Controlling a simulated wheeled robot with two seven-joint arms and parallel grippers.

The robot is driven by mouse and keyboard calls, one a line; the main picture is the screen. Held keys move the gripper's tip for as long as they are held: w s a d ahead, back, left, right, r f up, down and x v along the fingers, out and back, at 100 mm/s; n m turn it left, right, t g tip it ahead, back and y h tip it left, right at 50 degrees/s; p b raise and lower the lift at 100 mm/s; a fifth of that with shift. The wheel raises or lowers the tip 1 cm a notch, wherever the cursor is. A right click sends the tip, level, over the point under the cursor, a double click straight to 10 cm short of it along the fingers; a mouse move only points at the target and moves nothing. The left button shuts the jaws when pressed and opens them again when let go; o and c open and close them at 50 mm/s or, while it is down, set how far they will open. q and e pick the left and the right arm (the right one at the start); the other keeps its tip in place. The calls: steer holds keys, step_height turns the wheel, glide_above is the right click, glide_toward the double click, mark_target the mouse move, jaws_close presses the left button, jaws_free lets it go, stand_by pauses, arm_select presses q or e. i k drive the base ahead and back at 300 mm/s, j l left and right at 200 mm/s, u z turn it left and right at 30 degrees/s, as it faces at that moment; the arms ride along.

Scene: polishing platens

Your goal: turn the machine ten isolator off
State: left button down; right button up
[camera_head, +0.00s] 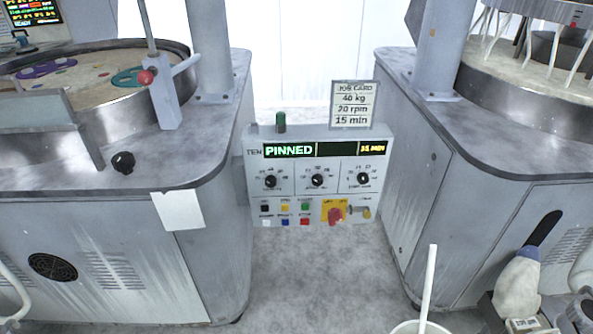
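The machine ten control panel (293,178) stands in the middle, between the two machines, with "TEN" lettered beside its display. The isolator (335,213) is a red rotary handle on a yellow plate at the panel's lower right. Its exact angle is too small to tell. A small metal and brass-coloured fitting (361,212) sits just right of it. The lit display (290,150) reads "PINNED" in green and what looks like "15 MIN" in amber. Neither gripper shows clearly; only pale curved parts, probably of my arms, appear at the lower left and right edges.
Three black knobs (317,180) and several coloured buttons (284,208) share the panel. A job card (353,104) stands on top. Grey machine cabinets (112,258) flank it left and right. A white bucket (420,327) with a stick is at bottom right. The floor before the panel is clear.

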mark_target(335, 214)
steer(key=k+l+z, duration=0.1)
steer(key=l+z, duration=0.25)
steer(key=k+l+z, duration=0.1)
steer(key=l+z, duration=0.6)
